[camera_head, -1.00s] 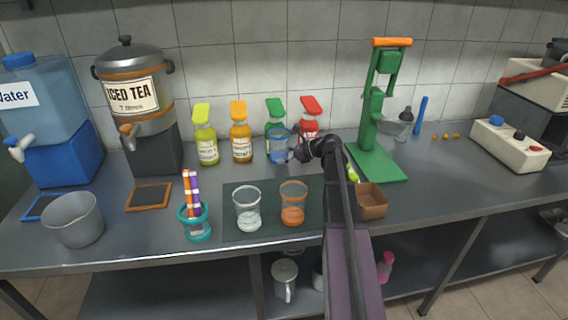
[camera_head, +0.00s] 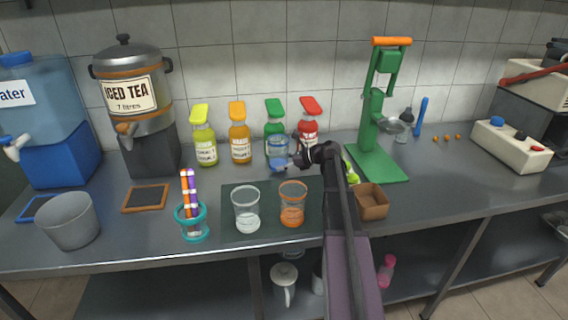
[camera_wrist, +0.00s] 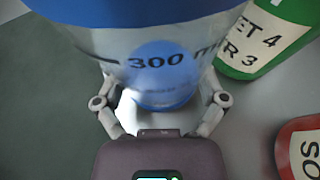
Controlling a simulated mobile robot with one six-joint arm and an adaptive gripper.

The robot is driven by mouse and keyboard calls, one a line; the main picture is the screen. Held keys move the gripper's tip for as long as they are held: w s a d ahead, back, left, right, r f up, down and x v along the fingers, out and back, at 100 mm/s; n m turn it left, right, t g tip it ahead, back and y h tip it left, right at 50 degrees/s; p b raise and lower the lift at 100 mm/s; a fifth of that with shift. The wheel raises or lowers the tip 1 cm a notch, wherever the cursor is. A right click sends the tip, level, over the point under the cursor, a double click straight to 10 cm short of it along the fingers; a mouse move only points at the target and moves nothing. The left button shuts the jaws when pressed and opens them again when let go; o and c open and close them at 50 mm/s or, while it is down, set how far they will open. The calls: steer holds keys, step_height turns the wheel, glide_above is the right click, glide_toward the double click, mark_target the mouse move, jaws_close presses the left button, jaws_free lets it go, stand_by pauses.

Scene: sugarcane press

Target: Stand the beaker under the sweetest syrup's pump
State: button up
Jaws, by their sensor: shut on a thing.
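My gripper (camera_head: 296,158) is shut on the beaker, with a finger on each side of it in the wrist view (camera_wrist: 160,105). The clear beaker (camera_head: 278,153) has a blue band and a 300 mark, which shows in the wrist view (camera_wrist: 165,62). It is upright in front of the green syrup bottle (camera_head: 275,108) and covers its lower part; I cannot tell if it touches the counter. Yellow (camera_head: 203,143), orange (camera_head: 240,140) and red (camera_head: 309,122) pump bottles stand in the same row. The green label (camera_wrist: 262,40) shows "ET 4" and "R 3", partly cut off.
Two glasses, one pale (camera_head: 246,210) and one orange (camera_head: 292,207), stand on a dark mat (camera_head: 232,228) in front. A green press (camera_head: 378,160) and a brown box (camera_head: 371,203) are at right. A tea dispenser (camera_head: 135,95) stands at left.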

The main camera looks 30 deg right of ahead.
steer(key=shift+f, duration=0.25)
steer(key=o, duration=0.8)
steer(key=shift+r, duration=0.2)
steer(key=shift+r+p, duration=0.65)
steer(key=p+v, duration=0.4)
steer(key=v, duration=0.6)
steer(key=shift+s+d+r, duration=0.1)
steer(key=shift+d, duration=0.15)
steer(key=shift+s+d+r, duration=0.15)
steer(key=shift+s+d, duration=0.25)
steer(key=shift+d, duration=0.05)
